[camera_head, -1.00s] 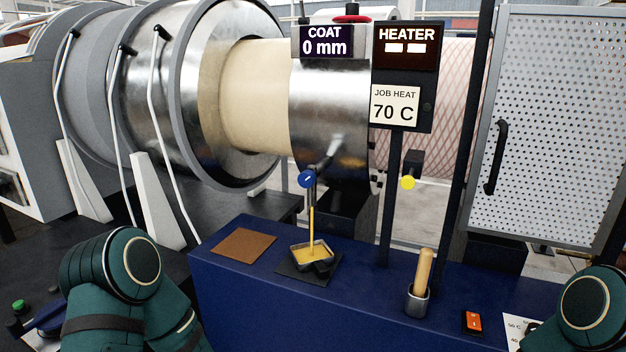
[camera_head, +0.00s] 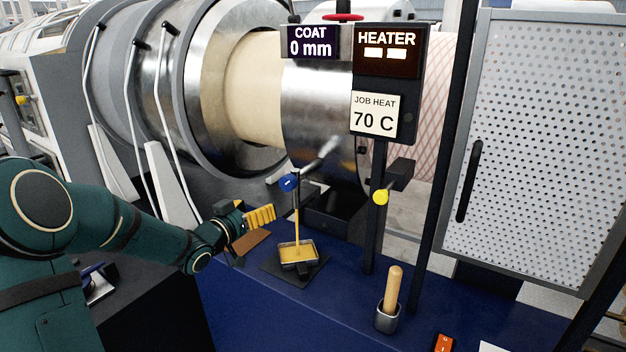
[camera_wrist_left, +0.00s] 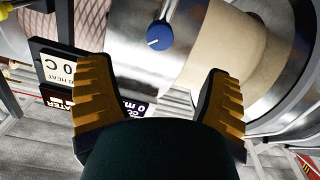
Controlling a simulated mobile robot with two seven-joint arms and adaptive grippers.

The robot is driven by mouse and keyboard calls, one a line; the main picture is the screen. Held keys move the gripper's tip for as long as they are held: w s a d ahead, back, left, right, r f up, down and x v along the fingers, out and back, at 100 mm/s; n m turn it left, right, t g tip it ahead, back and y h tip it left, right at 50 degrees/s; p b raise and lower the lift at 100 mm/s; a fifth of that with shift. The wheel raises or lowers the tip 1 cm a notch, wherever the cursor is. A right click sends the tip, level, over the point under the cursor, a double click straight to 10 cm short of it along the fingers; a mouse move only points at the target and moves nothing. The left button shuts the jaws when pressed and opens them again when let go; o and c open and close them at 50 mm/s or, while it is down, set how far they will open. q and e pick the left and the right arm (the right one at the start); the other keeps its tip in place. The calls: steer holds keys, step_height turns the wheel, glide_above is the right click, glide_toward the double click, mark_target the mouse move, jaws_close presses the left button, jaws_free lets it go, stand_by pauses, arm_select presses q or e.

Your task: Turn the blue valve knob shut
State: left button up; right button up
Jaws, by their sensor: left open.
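The blue valve knob (camera_head: 288,182) is a small round disc with a white mark, on a pipe in front of the steel drum. A yellow stream runs down below it into a small square tray (camera_head: 313,249). In the left wrist view the blue knob (camera_wrist_left: 159,36) shows at top centre, beyond the fingertips. My left gripper (camera_head: 262,214) has yellow ridged fingers and is to the left of the knob and a little below it, apart from it. In the wrist view its fingers (camera_wrist_left: 158,90) are spread with nothing between them. My right gripper is out of view.
A cup (camera_head: 386,320) with a wooden handle (camera_head: 393,288) stands at the front, near an orange switch (camera_head: 444,343).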

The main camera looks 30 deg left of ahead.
mark_target(285, 186)
arm_select(q)
steer(key=w, duration=1.3)
steer(key=shift+w+d+r, duration=0.3)
steer(key=shift+w+d, duration=0.05)
steer(key=shift+d, duration=0.05)
steer(key=c, duration=1.2)
